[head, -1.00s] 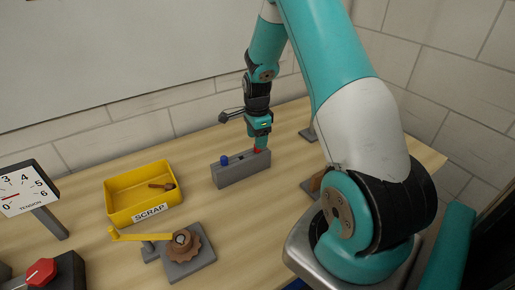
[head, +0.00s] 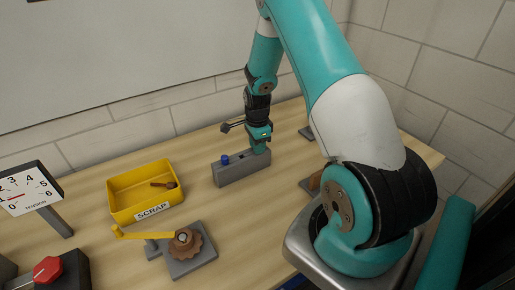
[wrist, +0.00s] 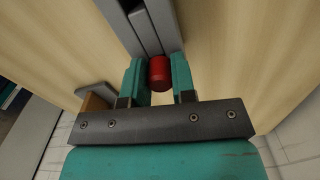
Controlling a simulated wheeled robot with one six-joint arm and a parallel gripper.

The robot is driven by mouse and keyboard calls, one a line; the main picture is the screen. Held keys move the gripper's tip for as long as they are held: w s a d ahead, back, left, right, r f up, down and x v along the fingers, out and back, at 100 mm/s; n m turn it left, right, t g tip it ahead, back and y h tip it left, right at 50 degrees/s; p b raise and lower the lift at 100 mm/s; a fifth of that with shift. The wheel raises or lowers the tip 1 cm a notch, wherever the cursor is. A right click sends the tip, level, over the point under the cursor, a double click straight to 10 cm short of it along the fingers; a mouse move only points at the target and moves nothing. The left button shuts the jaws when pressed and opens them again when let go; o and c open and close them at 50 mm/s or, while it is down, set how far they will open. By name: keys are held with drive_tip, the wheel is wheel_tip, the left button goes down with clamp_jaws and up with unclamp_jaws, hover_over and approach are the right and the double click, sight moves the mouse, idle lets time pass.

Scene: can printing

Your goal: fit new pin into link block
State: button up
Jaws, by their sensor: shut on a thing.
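The grey link block (head: 240,174) sits on the table with a long slot along its top. A blue pin (head: 225,160) stands near its left end. My gripper (head: 259,149) is at the block's right end, pointing down. In the wrist view, my gripper (wrist: 159,77) is shut on a red pin (wrist: 160,72), a finger on each side. The pin is at the near end of the slotted block (wrist: 149,27). The fingers hide the pin in the head view, and I cannot tell how deep it sits in the block.
A yellow scrap bin (head: 120,209) holds a small brown piece (head: 164,184). A brown toothed wheel (head: 185,243) with a yellow crank (head: 140,234) sits on a grey base in front. A tension gauge (head: 28,189) and a red knob (head: 47,269) stand at left.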

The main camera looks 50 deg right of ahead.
drive_tip(key=shift+r, duration=0.1)
wheel_tip(320, 180, up, 27)
drive_tip(key=p, duration=0.2)
drive_tip(key=shift+r, duration=0.2)
idle(1.1)
drive_tip(key=shift+f, duration=0.1)
